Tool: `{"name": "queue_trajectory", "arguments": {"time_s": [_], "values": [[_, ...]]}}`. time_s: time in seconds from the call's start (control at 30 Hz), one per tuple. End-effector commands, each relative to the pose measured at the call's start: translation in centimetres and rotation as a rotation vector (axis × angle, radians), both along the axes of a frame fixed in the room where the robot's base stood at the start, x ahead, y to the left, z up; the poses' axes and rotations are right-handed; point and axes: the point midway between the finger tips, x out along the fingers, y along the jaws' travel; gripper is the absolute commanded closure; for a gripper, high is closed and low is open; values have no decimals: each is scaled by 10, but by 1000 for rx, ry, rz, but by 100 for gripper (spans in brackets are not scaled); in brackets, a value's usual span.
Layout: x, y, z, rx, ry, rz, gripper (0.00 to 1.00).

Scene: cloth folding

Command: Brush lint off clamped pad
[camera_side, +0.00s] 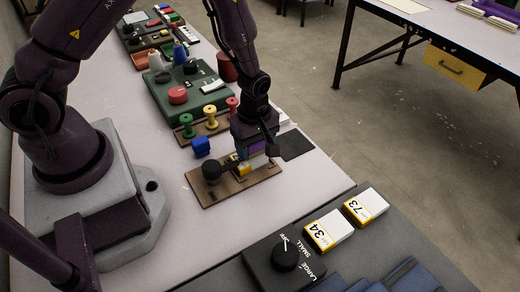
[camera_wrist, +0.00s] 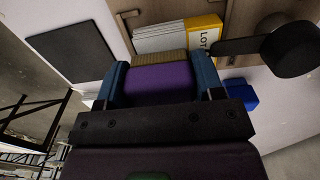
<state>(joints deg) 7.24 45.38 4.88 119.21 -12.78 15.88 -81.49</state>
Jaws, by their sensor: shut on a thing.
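My gripper (camera_wrist: 162,72) has its two blue fingers shut on the sides of a purple brush (camera_wrist: 158,84) with a tan bristle strip (camera_wrist: 160,57) at its far edge. In the side view my gripper (camera_side: 252,148) is low over the wooden board (camera_side: 210,194). A white pad (camera_wrist: 160,38) with a yellow label reading LOT lies on the board, just beyond the bristles. I cannot tell whether the bristles touch it. A black clamp (camera_wrist: 290,48) with a round knob reaches over the label end. The pad is partly hidden in the side view.
A black square mat (camera_side: 297,146) lies right of the board. A blue block (camera_side: 201,146) and a rack of coloured spools (camera_side: 210,116) stand behind it. A dark panel (camera_side: 285,258) with a knob and numbered boxes is in front. White table shows left of the board.

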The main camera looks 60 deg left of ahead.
Motion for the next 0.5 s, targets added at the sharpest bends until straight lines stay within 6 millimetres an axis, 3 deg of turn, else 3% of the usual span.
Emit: {"name": "queue_trajectory", "arguments": {"time_s": [0.23, 0.37, 0.5], "values": [[0, 23, 1, 1, 0, 3, 61], [1, 21, 25, 0, -6, -2, 61], [0, 21, 34, 0, -2, -1, 61]]}}
